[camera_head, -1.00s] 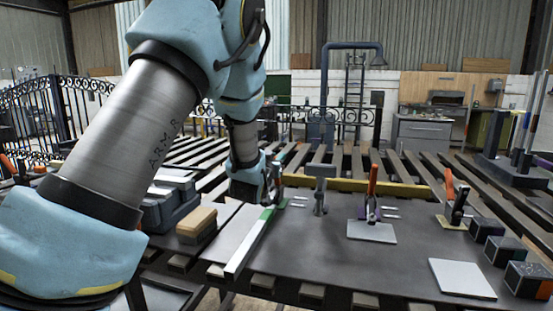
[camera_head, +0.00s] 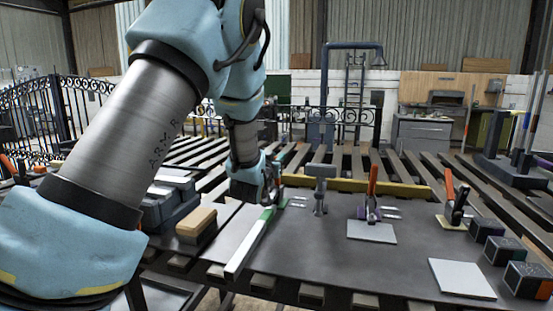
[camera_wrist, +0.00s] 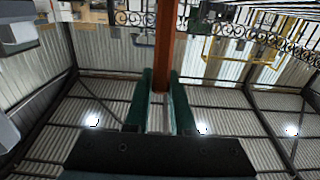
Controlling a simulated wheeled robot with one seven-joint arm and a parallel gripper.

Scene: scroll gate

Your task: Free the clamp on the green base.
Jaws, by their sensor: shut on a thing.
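The green base (camera_head: 267,214) shows as a small green patch beneath my gripper, at the far end of a pale bar (camera_head: 247,249). My gripper (camera_head: 270,188) is low over it in the head view, and the arm hides most of the clamp there. In the wrist view my gripper (camera_wrist: 164,78) is shut on an orange-brown handle (camera_wrist: 165,40), which passes between the two dark green fingers. The head view does not show clearly how the clamp's jaw sits.
To the right stand a grey post-like clamp (camera_head: 320,185), a red-handled clamp (camera_head: 371,195) on a purple base and an orange-handled clamp (camera_head: 456,203) on a yellow base. Dark blocks (camera_head: 486,229) line the right edge. A tan-topped block (camera_head: 196,224) lies left.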

